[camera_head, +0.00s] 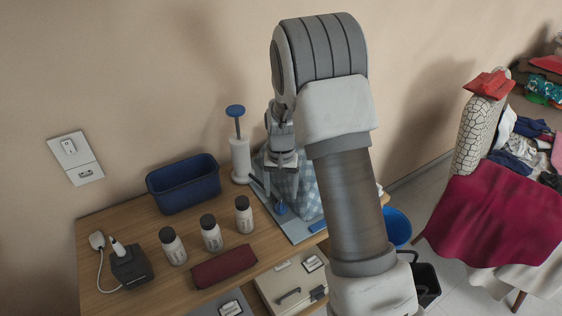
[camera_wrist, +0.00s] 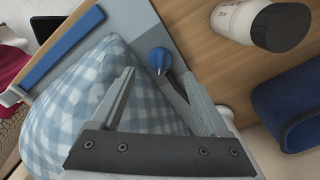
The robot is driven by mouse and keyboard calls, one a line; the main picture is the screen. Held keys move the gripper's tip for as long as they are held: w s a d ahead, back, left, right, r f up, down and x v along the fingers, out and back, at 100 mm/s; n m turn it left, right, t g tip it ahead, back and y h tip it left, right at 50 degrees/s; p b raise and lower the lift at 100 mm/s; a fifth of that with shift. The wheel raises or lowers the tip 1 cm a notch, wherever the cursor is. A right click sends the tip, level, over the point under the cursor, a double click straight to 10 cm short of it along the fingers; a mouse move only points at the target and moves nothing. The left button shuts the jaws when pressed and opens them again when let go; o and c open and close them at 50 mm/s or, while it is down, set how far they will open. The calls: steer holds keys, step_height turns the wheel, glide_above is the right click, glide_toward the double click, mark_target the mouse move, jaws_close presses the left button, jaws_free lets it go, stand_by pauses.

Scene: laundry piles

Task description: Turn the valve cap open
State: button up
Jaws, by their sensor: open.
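A blue round cap (camera_head: 281,208), which looks like the valve cap, sits by a blue-and-white checked bag (camera_head: 306,190) on the table. In the wrist view the cap (camera_wrist: 159,60) shows a raised ridge on top and lies just beyond and between my fingertips. The checked bag (camera_wrist: 80,98) fills the left of that view and passes behind my fingers. My gripper (camera_head: 281,196) points down over the cap, its jaws open and empty. In the wrist view my gripper (camera_wrist: 160,76) has its two fingers apart. I cannot tell how far above the cap the tips are.
A white pump with a blue handle (camera_head: 236,112) stands behind. A blue bin (camera_head: 184,186), several white bottles with dark caps (camera_head: 211,234), a dark red case (camera_head: 224,266) and a black charger (camera_head: 131,268) share the wooden table (camera_head: 105,222). A grey board (camera_head: 299,232) lies under the bag.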

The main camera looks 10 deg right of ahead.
mark_target(280, 204)
step_height(280, 204, up, 12)
steer(key=shift+p, duration=0.45)
steer(key=shift+r, duration=0.1)
